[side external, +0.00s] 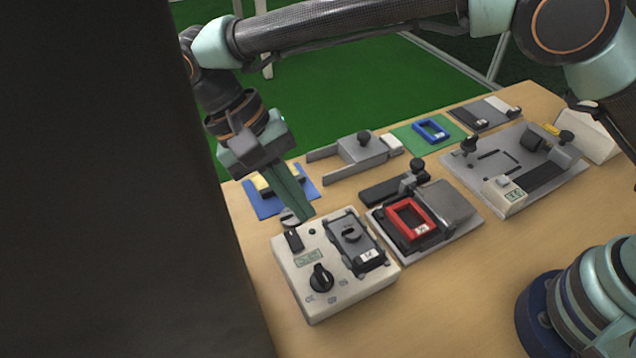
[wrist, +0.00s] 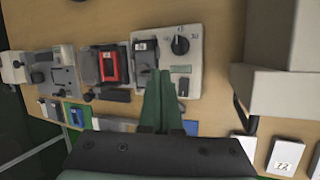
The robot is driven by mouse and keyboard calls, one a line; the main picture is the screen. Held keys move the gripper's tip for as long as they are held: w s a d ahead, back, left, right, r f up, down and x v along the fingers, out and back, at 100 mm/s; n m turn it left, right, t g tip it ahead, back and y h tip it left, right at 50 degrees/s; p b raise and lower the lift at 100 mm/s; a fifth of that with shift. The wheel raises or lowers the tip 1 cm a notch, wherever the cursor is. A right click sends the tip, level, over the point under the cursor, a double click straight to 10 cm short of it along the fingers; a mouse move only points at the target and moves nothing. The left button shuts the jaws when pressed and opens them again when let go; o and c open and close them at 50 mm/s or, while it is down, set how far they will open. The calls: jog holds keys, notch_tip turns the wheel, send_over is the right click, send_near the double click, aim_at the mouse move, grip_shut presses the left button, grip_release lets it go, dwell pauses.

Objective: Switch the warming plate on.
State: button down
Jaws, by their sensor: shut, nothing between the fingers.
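The warming plate appears to be the cream box (side external: 347,296) at the front of the table. Its top carries a black dial (side external: 321,278), a small black switch (side external: 294,240), a small green lamp (side external: 312,231), a display (side external: 308,258) and a dark grey plate (side external: 366,258). I cannot tell whether the lamp is lit or which way the switch is set. My gripper (side external: 307,214) is shut and empty, fingers pointing down near the box's back edge, close to the lamp and switch. In the wrist view the shut fingers (wrist: 159,74) overlap the box; the dial (wrist: 180,45) and switch (wrist: 183,87) show beside them.
A fixture holding a red frame (side external: 389,231) stands right of the box. A blue mat (side external: 262,209) with a yellow block lies behind my gripper. A grey fork-shaped fixture (side external: 352,150) and a larger grey fixture (side external: 550,180) stand further back. A dark panel (side external: 110,180) blocks the left.

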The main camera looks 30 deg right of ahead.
aim_at(297, 248)
jog(key=shift+f, duration=0.1)
dwell(0.3)
jog(key=shift+w+f, duration=0.3)
jog(key=shift+f, duration=1.15)
jog(key=shift+w+f, duration=0.3)
jog(key=shift+f, duration=1.1)
jog(key=shift+w+f, duration=0.3)
jog(key=shift+f, duration=1.15)
jog(key=shift+w+f, duration=0.1)
jog(key=shift+f, duration=0.3)
jog(key=shift+w+f, duration=0.1)
jog(key=shift+f, duration=0.25)
jog(key=shift+r, duration=0.1)
jog(key=shift+s+r, duration=0.2)
jog(key=shift+r, duration=0.5)
jog(key=shift+r, duration=0.1)
jog(key=shift+s+r, duration=0.2)
jog(key=shift+r, duration=0.6)
jog(key=shift+s+r, duration=0.15)
jog(key=shift+r, duration=0.6)
jog(key=shift+s+r, duration=0.2)
jog(key=shift+r, duration=0.6)
